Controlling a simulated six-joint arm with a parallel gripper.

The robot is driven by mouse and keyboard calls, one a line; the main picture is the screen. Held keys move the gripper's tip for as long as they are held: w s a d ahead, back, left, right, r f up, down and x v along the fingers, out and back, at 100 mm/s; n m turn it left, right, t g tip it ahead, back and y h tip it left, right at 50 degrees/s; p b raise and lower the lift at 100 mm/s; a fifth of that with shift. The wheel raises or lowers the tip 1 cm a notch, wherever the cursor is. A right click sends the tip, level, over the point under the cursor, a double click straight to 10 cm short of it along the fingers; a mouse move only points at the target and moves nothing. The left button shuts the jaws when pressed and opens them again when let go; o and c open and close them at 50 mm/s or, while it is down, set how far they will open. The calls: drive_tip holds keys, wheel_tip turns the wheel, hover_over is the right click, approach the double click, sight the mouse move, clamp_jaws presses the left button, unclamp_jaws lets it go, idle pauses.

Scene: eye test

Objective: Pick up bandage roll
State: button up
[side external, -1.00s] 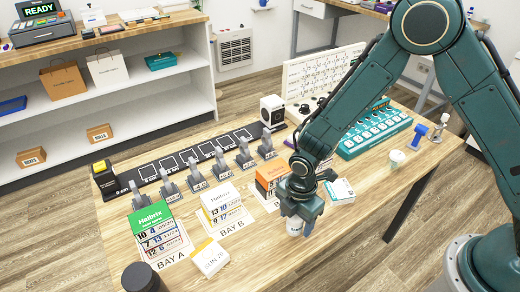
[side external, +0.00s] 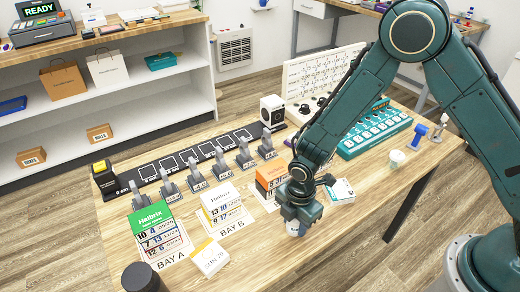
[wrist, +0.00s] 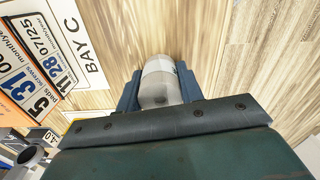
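The bandage roll (side external: 293,229) is a small white cylinder with a darker marking, standing on the wooden table in the side view, just in front of the orange-topped box. My gripper (side external: 298,214) is directly over it, pointing down, with its fingers around the roll's upper part. In the wrist view, the roll (wrist: 160,78) fills the gap between the two blue-grey fingers of my gripper (wrist: 160,90), which appear to touch both its sides. Its upper part is hidden by my gripper in the side view. No gap shows beneath the roll.
An orange-topped box (side external: 270,172) stands close behind my gripper. The white Halbrix box (side external: 224,206), green Halbrix box (side external: 153,222) and a small white box (side external: 209,257) lie to the left. A small white cup-like thing (side external: 397,159) and blue object (side external: 419,134) stand right.

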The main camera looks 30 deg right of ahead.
drive_tip(key=shift+r, duration=0.15)
wheel_tip(320, 180, up, 20)
idle(1.0)
drive_tip(key=shift+d, duration=0.1)
idle(0.5)
